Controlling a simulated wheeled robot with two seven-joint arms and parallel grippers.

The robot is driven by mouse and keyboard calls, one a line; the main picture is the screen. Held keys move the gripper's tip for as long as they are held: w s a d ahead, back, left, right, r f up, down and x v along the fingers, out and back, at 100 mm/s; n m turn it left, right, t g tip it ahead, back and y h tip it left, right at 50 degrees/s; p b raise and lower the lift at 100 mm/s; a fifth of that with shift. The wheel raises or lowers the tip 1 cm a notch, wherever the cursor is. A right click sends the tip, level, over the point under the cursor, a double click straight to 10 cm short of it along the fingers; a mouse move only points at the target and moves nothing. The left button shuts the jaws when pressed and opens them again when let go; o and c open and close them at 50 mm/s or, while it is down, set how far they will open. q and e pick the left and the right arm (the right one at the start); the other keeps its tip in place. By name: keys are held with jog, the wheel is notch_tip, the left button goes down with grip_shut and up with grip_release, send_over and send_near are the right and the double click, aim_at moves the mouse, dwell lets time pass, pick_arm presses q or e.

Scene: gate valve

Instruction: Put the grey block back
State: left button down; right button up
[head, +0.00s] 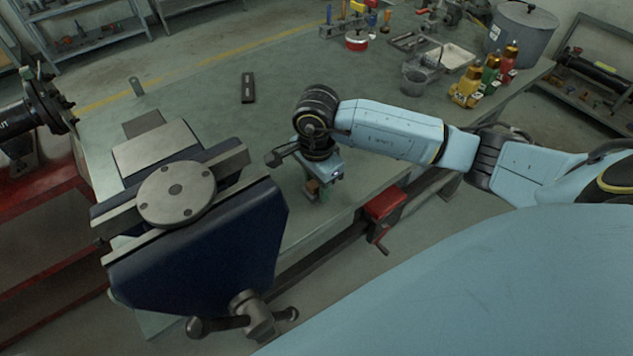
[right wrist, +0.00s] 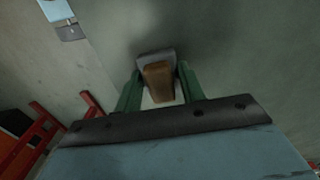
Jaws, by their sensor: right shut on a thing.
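My right gripper (head: 321,190) hangs over the bench near its front edge, right of the vise. In the right wrist view, its green fingers (right wrist: 160,72) are shut on a small piece with a grey end, which I take to be the grey block (right wrist: 154,57), and a brown face toward the camera. In the head view the held piece is mostly hidden by the gripper. I cannot tell whether it touches the bench top. My left gripper is not in view.
A big blue vise (head: 205,255) with a round grey flange (head: 176,194) on top stands at the left. A dark slotted bar (head: 248,88) lies on the green bench (head: 215,110). Bottles (head: 466,88), trays and a pot (head: 521,32) stand at the far right. Mid-bench is clear.

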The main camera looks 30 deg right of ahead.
jog(key=shift+f, duration=0.15)
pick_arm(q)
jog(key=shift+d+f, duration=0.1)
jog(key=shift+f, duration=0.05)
pick_arm(e)
jog(key=o, duration=0.9)
jog(key=shift+o, duration=0.2)
jog(key=shift+r, duration=0.35)
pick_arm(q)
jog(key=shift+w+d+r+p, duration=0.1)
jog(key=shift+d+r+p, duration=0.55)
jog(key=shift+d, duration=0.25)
pick_arm(e)
notch_tip(320, 180, up, 12)
jog(key=shift+f, duration=0.15)
